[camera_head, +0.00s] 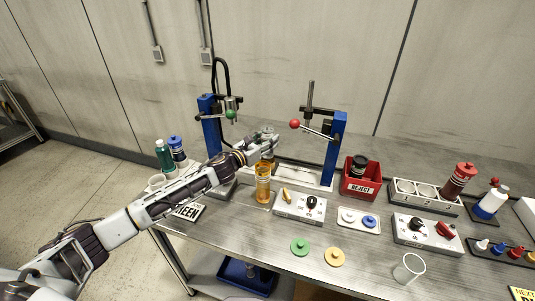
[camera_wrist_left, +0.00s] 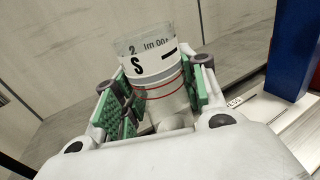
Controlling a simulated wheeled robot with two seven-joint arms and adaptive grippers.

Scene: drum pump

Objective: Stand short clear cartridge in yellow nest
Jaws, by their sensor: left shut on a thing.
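My left gripper (camera_head: 266,143) is shut on a clear cartridge (camera_head: 268,131), held in the air in front of the blue-framed stand at the back. In the left wrist view the cartridge (camera_wrist_left: 155,75) sits between the green finger pads (camera_wrist_left: 158,98). It bears a white label with an "S" and a red line. An amber cylinder (camera_head: 263,188) stands on the table below my left gripper. I cannot make out a yellow nest for certain; the area under the gripper is partly hidden. My right gripper is not in view.
The blue-framed stand (camera_head: 339,146) has a red-knobbed lever. A red reject box (camera_head: 375,185), a white switch box (camera_head: 315,214) and a cartridge rack (camera_head: 452,208) stand to the right. A green disc (camera_head: 300,247), a yellow disc (camera_head: 335,257) and a clear cup (camera_head: 410,269) are at the front.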

